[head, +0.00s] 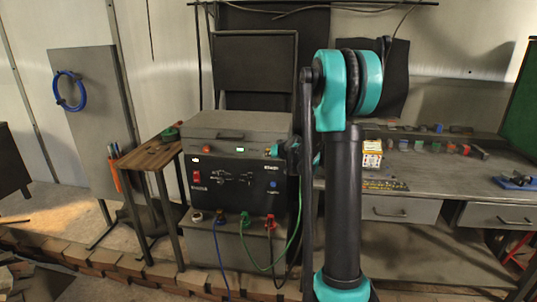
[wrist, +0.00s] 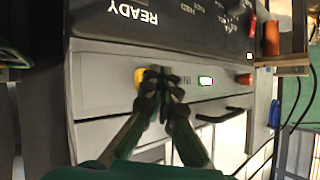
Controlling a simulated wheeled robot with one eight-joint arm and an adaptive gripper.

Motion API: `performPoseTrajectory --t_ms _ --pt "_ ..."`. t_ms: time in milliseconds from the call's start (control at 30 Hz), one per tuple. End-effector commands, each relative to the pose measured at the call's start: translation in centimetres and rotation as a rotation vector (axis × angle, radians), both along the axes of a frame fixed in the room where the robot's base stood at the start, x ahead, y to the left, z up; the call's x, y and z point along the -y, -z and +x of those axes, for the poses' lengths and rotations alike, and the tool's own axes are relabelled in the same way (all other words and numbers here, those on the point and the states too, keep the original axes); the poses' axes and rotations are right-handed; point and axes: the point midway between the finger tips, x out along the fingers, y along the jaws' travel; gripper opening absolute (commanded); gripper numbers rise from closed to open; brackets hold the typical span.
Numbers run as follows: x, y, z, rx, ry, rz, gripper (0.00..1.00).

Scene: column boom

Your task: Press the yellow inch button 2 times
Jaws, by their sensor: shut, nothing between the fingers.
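The yellow inch button (wrist: 140,76) shows in the wrist view on a light grey panel, next to lettering partly hidden by my fingers. My gripper (wrist: 160,76) is shut and empty, its fingertips at the button and covering part of it. I cannot tell whether they touch it or whether it is pressed in. In the head view my gripper (head: 282,150) is at the right end of the grey control box (head: 232,131), where a little yellow shows. My arm hides part of that end.
A lit green display (wrist: 205,81) and an orange-red button (wrist: 243,79) share the panel. Below the box is a black front with a red switch (head: 196,177), and cables hang under it. A wooden side table (head: 150,155) stands left; a workbench (head: 450,172) with small items stands right.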

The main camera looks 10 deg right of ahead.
Motion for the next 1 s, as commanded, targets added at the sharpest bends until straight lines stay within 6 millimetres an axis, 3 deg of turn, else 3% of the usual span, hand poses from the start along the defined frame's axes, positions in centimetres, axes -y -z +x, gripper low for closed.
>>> performPoseTrajectory --t_ms 633,1000 --pt "-0.5 0.0 -1.4 0.0 -0.001 0.001 0.0" --pt "-1.5 0.0 -4.4 0.0 -0.001 0.001 0.0"
